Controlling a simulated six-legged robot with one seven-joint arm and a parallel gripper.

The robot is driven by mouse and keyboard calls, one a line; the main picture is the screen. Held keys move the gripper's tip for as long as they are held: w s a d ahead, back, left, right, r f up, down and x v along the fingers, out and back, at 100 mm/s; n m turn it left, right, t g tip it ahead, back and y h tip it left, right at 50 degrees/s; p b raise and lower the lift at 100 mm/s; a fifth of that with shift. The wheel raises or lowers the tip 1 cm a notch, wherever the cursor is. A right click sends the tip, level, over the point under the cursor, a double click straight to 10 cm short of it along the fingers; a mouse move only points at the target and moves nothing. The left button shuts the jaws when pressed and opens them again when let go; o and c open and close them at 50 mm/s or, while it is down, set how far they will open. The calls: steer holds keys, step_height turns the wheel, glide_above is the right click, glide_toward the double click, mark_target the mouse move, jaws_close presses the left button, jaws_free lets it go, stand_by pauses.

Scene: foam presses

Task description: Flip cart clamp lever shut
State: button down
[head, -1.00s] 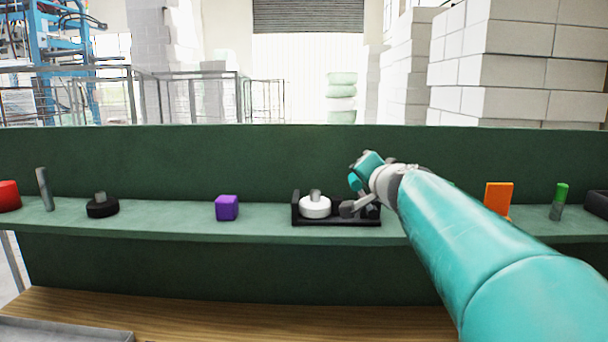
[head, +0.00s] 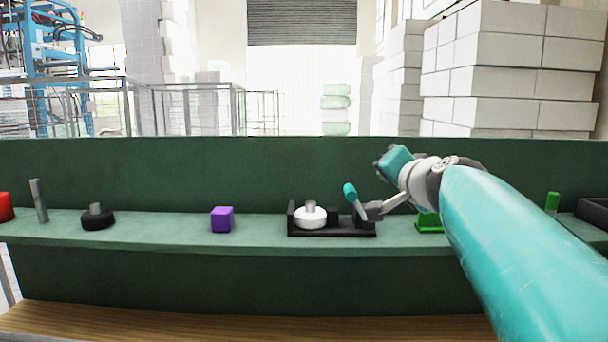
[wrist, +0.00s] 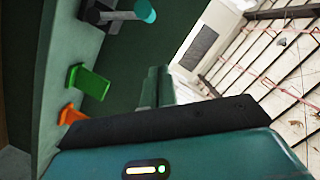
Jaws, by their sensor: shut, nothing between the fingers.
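The cart clamp is a black tray-like fixture (head: 333,233) on the green shelf, with a white puck (head: 311,219) in its left part. Its lever has a teal knob (head: 350,191) and a grey shaft, and stands up, leaning slightly left, at the right part. In the wrist view the lever's teal knob (wrist: 145,11) is at the top. The wrist view shows the closed fingers (wrist: 157,82) apart from the lever.
A purple cube (head: 222,219) and a black disc with a peg (head: 97,219) stand left of the clamp. A green block (head: 429,223) is just right of it, partly behind my arm. The wrist view also shows an orange piece (wrist: 71,114). A green wall backs the shelf (head: 265,232).

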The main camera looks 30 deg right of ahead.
steer(key=shift+v, duration=1.7)
steer(key=shift+w, duration=0.1)
steer(key=a+f+n+g+y, duration=0.45)
steer(key=a+f+n, duration=0.25)
steer(key=a+f, duration=0.9)
steer(key=s+a+f+n+g, duration=0.2)
steer(key=s+a+f+n, duration=0.1)
steer(key=s+a+f, duration=0.2)
steer(key=s+a+f+n+g, duration=0.3)
steer(key=s+a+f, duration=0.2)
steer(key=f, duration=0.5)
steer(key=shift+s, duration=0.55)
steer(key=shift+a+y, duration=0.2)
steer(key=shift+y, duration=0.05)
